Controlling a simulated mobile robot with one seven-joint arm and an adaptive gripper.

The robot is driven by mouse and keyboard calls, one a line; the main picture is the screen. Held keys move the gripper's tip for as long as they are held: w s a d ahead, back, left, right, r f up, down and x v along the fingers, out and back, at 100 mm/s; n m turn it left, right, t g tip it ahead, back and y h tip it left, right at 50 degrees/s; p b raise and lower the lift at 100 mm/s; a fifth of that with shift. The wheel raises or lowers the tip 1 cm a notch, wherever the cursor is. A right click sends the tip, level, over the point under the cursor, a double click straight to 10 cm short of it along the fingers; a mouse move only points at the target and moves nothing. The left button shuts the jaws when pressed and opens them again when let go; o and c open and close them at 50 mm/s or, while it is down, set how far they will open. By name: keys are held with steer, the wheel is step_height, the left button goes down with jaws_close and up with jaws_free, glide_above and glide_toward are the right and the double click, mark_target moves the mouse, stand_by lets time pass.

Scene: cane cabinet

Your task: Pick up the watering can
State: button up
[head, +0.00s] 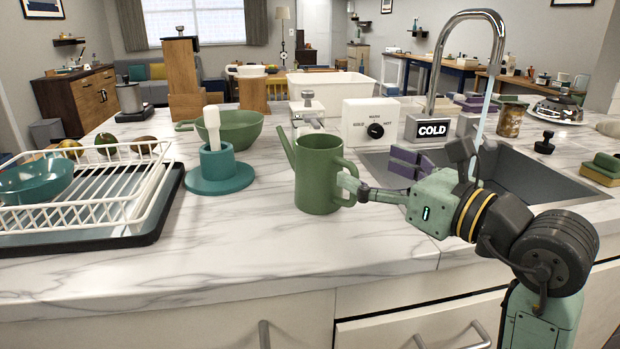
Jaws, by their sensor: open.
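The green watering can (318,174) stands upright on the marble counter in the middle of the head view, spout to the upper left and handle to the right. My gripper (398,172) comes in from the right at handle height and is open. One finger reaches left, its pale green tip overlapping the can's handle. I cannot tell whether it touches the handle or is only in front of it. The other finger is hard to make out near the dark knuckle links.
A teal stand with a white-handled tool (213,170) and a green bowl (235,130) are left of the can. A white dish rack (90,190) is farther left. A sink (540,175) and faucet (470,25) lie right, behind my arm. The front counter is clear.

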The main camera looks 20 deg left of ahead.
mark_target(335, 151)
steer(key=p+x, duration=0.3)
steer(key=x, duration=0.6)
steer(key=shift+w+a, duration=0.15)
steer(key=shift+w, duration=0.2)
steer(key=shift+w+a+f, duration=0.1)
steer(key=shift+w+a, duration=0.25)
steer(key=shift+a, duration=0.15)
steer(key=shift+c, duration=0.3)
steer(key=c, duration=1.8)
steer(key=shift+c, duration=0.2)
